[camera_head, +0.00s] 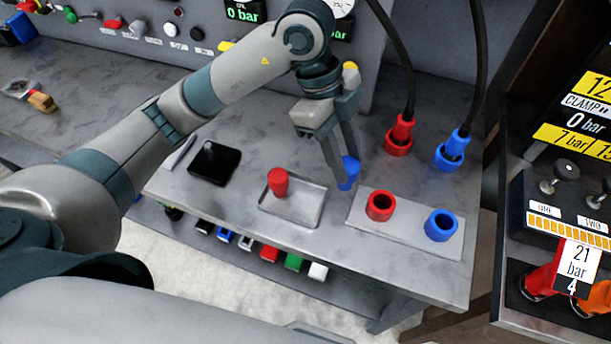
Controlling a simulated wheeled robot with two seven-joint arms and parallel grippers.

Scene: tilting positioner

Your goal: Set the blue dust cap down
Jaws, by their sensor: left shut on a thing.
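The blue dust cap (349,173) is between the fingers of my left gripper (343,170), which is shut on it. The gripper points down over the bench, between a shallow grey tray (308,213) and a plate with two sockets. I cannot tell whether the cap touches the bench. A red cap (278,182) stands upright in the tray. On the plate (411,232) are an open red socket (381,206) and an open blue socket (441,225). My right gripper is not in view.
A red hose connector (399,136) and a blue one (453,150) stand behind the plate. A pressure panel (575,150) is at the right. Several coloured items hang below the bench's front edge.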

